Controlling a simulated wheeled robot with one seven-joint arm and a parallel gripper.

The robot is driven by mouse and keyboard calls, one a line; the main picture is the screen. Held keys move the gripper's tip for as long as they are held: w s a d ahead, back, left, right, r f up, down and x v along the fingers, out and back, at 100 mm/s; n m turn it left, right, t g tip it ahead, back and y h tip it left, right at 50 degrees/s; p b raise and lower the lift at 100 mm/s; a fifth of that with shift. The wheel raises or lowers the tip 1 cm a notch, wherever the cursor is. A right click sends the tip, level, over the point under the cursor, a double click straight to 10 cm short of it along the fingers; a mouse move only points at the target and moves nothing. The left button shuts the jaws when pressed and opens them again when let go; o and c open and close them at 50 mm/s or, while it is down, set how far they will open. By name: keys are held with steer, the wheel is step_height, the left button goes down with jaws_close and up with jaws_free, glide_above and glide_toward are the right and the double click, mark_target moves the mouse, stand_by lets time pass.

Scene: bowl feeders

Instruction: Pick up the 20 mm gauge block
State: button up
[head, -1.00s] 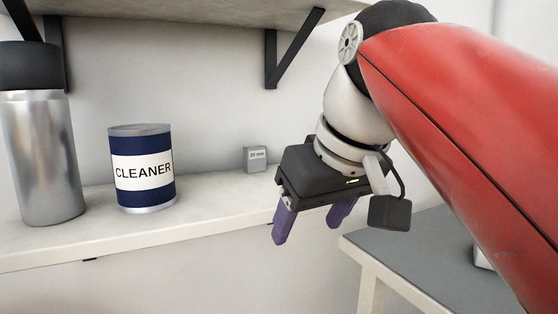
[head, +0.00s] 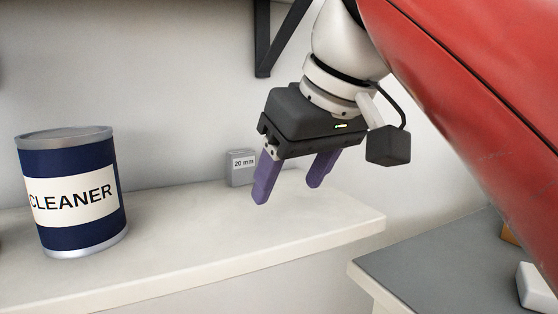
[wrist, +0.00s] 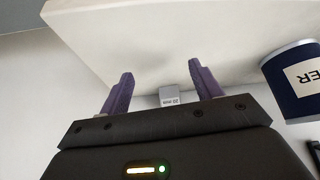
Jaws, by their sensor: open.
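The 20 mm gauge block (head: 241,168) is a small grey block with a white "20 mm" label. It stands on the pale shelf (head: 300,225) close to the back wall. My gripper (head: 290,194) has two purple fingers, open and empty. In the head view it is to the right of the block, and the left finger shows just beside the block's right side. In the wrist view the block (wrist: 169,97) appears between the two fingers of my gripper (wrist: 164,82), beyond the gripper body, which may hide its lower part.
A blue and white CLEANER can (head: 72,205) stands on the shelf to the left of the block. A dark bracket (head: 268,40) is on the wall above. A grey-topped table (head: 440,262) is at the lower right, with a white object (head: 537,285) on it. The shelf's right part is clear.

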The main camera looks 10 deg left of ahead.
mark_target(244, 155)
steer(key=w+a+p, duration=0.1)
steer(key=w+a, duration=0.4)
steer(key=shift+w+r+p, duration=0.1)
steer(key=shift+w+p, duration=0.2)
steer(key=shift+p, duration=0.1)
steer(key=w+a+p, duration=0.1)
steer(key=w+a, duration=0.1)
steer(key=w, duration=0.1)
steer(key=shift+a, duration=0.35)
steer(key=shift+x, duration=0.8)
steer(key=shift+w+a+r, duration=0.1)
steer(key=shift+a, duration=0.05)
steer(key=c, duration=1.1)
steer(key=shift+r, duration=0.1)
